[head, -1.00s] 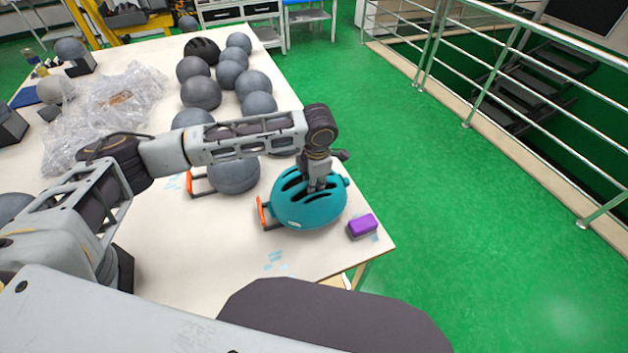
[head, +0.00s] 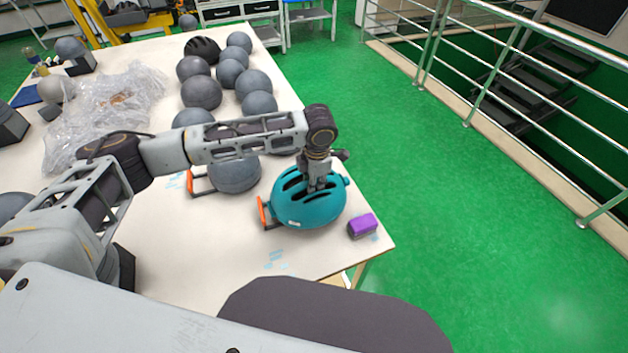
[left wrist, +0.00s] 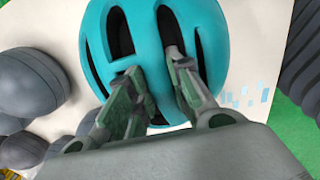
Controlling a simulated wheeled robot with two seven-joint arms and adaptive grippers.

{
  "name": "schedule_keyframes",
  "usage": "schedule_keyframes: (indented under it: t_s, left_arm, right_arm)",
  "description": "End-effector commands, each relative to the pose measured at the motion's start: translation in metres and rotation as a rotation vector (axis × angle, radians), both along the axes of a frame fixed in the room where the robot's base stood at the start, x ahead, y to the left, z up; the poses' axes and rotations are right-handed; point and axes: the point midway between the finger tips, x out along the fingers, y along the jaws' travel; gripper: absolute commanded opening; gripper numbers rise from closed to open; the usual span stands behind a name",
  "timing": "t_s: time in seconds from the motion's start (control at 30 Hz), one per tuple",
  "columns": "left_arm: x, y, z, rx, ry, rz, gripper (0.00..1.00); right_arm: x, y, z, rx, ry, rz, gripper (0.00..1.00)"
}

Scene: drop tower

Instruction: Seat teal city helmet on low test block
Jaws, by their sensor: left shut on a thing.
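The teal city helmet (head: 308,206) sits near the right front corner of the table in the head view, over an orange-handled holder (head: 264,212); what bears it underneath is hidden. My left gripper (head: 317,187) comes down on the helmet from above and is shut on it. In the left wrist view the fingers (left wrist: 155,95) reach into the vents of the teal shell (left wrist: 155,50), gripping a rib between them. I cannot make out which block is the low test block. My right gripper is not in view.
A grey ball-shaped form (head: 234,175) with an orange handle stands beside the helmet. Several more grey forms and a black helmet (head: 202,49) stand behind. A purple block (head: 362,225) lies near the table edge. Clear plastic wrap (head: 110,105) lies at left. The front table area is bare.

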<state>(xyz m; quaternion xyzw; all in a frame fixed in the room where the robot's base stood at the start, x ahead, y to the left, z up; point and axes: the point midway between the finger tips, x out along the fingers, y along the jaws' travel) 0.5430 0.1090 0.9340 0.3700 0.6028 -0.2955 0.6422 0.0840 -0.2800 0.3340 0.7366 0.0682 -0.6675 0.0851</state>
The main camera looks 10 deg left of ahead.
Motion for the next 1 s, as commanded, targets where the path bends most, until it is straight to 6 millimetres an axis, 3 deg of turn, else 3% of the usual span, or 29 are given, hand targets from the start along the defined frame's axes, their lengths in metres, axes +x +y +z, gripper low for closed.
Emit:
schedule_keyframes:
  t_s: [0.23, 0.27, 0.43, 0.77, 0.8, 0.87, 1.0]
  left_arm:
    - [0.0002, -0.0003, -0.0001, -0.001, -0.001, 0.000, 0.00]
    - [0.0002, -0.0003, -0.0001, -0.001, -0.001, 0.000, 0.23]
    - [0.0002, -0.0002, -0.0002, -0.001, -0.001, 0.000, 0.45]
    - [0.0000, -0.0002, -0.0004, -0.001, -0.001, 0.000, 0.46]
    - [-0.0003, -0.0001, -0.0009, -0.001, 0.001, 0.000, 0.36]
    - [-0.0004, -0.0001, -0.0010, -0.001, 0.001, 0.000, 0.30]
    - [-0.0002, -0.0001, -0.0008, 0.000, 0.000, 0.000, 0.30]
  right_arm:
    - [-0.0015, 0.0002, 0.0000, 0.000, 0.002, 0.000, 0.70]
    - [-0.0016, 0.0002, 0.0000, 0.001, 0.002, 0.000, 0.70]
    - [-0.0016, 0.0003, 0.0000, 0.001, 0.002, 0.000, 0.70]
    - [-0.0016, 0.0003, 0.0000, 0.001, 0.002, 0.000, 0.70]
    - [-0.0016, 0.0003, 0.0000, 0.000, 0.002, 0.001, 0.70]
    - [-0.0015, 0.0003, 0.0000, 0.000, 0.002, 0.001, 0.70]
    - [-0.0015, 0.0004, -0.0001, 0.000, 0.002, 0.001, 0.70]
